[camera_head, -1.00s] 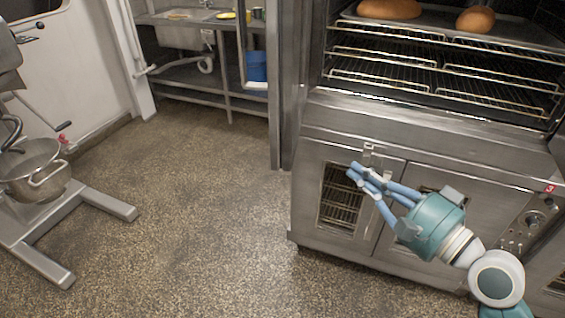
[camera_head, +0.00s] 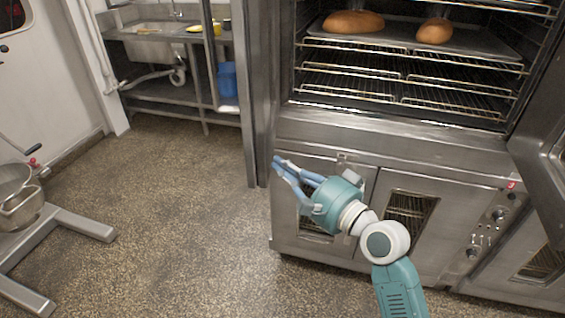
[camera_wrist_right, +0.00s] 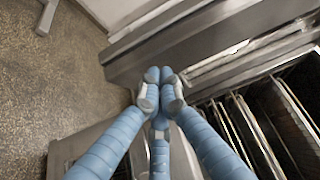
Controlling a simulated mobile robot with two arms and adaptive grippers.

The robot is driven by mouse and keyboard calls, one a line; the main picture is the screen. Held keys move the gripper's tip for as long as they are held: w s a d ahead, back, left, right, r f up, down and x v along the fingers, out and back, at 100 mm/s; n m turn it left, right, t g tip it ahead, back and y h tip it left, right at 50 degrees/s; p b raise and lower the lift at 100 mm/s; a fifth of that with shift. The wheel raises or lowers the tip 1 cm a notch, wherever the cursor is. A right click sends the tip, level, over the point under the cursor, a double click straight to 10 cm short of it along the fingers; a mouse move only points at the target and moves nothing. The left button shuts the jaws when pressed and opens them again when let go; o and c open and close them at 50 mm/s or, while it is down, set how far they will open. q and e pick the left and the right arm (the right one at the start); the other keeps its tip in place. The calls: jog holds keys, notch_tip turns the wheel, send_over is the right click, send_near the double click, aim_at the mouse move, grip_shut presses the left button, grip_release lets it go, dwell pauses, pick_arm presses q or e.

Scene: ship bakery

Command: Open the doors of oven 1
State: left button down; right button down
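The upper oven stands open, showing wire racks (camera_head: 400,75) inside. Its left door (camera_head: 257,90) is swung outward and seen nearly edge-on. Its right door (camera_head: 545,140) is swung outward at the right edge. The lower oven's doors (camera_head: 375,250) are closed. My right gripper (camera_head: 278,163) is near the lower end of the upper left door, in front of the lower oven's left side. In the right wrist view its fingertips (camera_wrist_right: 160,76) meet with nothing visible between them, close to a steel panel; contact cannot be told. My left gripper is out of view.
Two loaves (camera_head: 353,22) lie on a tray in the upper oven. A mixer's bowl and stand (camera_head: 70,225) are at the left. A sink shelf (camera_head: 150,50) with a blue bucket (camera_head: 228,79) is at the back. The floor between mixer and oven is clear.

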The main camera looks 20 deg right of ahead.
aim_at(248, 167)
jog(key=shift+w, duration=0.1)
jog(key=a+p, duration=0.1)
jog(key=a, duration=0.1)
jog(key=a+p, duration=0.1)
jog(key=shift+w+a+r+p, duration=0.25)
jog(key=shift+w+r+p, duration=0.05)
jog(key=shift+w, duration=0.1)
jog(key=a, duration=0.1)
jog(key=w+a+p, duration=0.1)
jog(key=a, duration=0.2)
jog(key=shift+w+a+f, duration=0.2)
jog(key=shift+w+f, duration=0.05)
jog(key=shift+w, duration=0.15)
jog(key=shift+d, duration=0.1)
jog(key=shift+f, duration=0.1)
